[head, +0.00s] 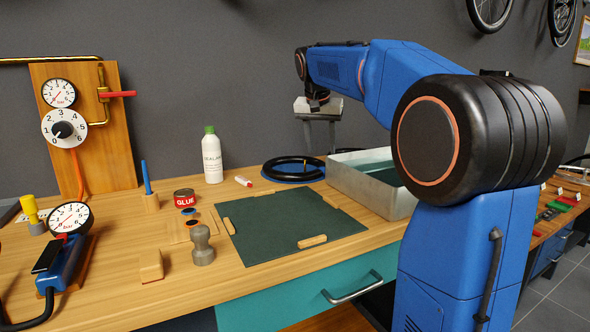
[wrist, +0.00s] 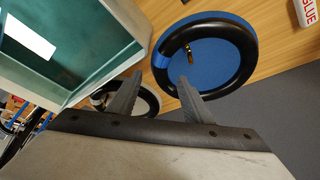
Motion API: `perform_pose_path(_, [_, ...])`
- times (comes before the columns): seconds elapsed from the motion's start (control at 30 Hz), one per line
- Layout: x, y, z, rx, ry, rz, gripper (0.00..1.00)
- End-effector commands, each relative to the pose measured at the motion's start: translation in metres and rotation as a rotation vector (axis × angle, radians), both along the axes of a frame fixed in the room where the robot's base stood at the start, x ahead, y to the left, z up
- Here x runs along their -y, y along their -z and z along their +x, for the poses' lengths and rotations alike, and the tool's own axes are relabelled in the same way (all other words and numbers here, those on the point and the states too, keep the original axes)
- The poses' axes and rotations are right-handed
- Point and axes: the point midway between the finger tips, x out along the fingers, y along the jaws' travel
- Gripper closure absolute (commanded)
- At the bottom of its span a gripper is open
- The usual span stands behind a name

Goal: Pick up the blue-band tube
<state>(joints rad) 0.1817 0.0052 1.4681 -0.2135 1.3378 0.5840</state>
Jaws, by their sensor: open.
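The blue-band tube (wrist: 243,50) is a black ring with a blue band on its left side and a brass valve, lying on a blue disc in the wrist view. In the head view the ring (head: 270,165) lies at the back of the bench. My gripper (wrist: 160,82) is open and empty, with its two fingers apart. In the head view my gripper (head: 319,146) hangs above the bench's back edge, near the ring. In the wrist view the right fingertip shows close to the ring's lower-left edge. A second dark ring on a white disc (wrist: 146,102) is partly hidden behind the left finger.
A metal tray (head: 358,185) with teal inside stands right of the ring; its wall (wrist: 118,65) shows in the wrist view.

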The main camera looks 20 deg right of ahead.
Motion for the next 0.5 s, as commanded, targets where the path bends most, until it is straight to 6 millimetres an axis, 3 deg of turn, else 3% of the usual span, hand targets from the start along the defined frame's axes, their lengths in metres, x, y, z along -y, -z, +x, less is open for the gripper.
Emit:
perform_pose_path(0.13, [0.005, 0.017, 0.005, -0.001, 0.001, 0.000, 0.55])
perform_pose_path(0.5, [0.010, 0.039, 0.011, -0.003, 0.001, 0.000, 0.55])
